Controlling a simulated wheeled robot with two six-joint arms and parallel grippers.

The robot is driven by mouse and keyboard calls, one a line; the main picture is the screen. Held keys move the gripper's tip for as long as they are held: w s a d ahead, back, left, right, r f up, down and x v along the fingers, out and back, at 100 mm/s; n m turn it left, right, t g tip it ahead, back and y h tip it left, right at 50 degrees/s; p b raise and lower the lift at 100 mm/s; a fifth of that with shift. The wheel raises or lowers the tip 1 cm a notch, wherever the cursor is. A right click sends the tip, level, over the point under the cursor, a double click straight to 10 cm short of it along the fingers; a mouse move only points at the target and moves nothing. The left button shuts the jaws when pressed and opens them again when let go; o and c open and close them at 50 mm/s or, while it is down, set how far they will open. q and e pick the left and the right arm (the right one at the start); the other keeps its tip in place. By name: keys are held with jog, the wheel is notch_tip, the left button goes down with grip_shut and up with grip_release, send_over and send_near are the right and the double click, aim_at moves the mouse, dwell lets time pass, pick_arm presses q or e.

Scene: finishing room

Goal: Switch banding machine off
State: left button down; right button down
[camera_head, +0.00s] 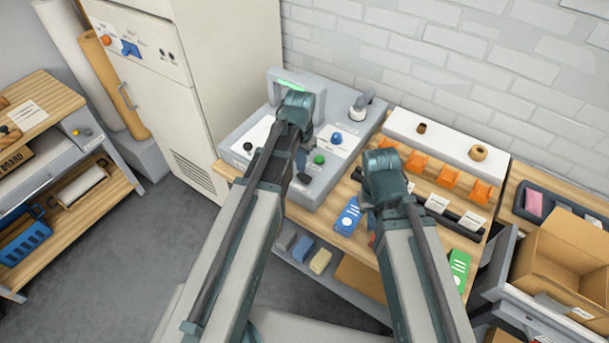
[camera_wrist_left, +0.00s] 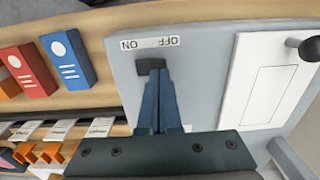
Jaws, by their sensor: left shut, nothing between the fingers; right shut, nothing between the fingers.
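The banding machine (camera_head: 240,140) is a grey console with a lit green strip on its raised back part. Its black switch (camera_wrist_left: 148,67) shows in the left wrist view beside a white label (camera_wrist_left: 150,42), upside down there, with ON at the left and OFF at the right. My left gripper (camera_wrist_left: 160,75) is shut and empty, its fingertips at the switch and covering part of it; whether they touch is unclear. In the head view my left gripper (camera_head: 302,162) points down over the console's front. My right gripper (camera_head: 370,218) is shut, mostly hidden by its arm, over the bench right of the machine.
A green button (camera_head: 319,159) and a blue knob (camera_head: 336,138) sit on the console. A blue box (camera_head: 348,217) and a green box (camera_head: 459,270) lie on the bench, with orange holders (camera_head: 448,179) behind. A cardboard box (camera_head: 565,255) stands at the right.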

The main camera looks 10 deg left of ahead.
aim_at(301, 175)
pick_arm(q)
jog(key=shift+f+b, duration=0.85)
jog(key=shift+f, duration=0.05)
dwell(0.4)
notch_tip(301, 175, up, 7)
jog(key=p, duration=0.7)
jog(key=shift+s+d, duration=0.15)
jog(key=s+d+f+y+b, duration=0.1)
jog(key=s+d, duration=0.9)
jog(key=s, duration=0.4)
jog(key=shift+f+b, duration=0.3)
jog(key=shift+b, duration=0.05)
jog(key=shift+d, duration=0.1)
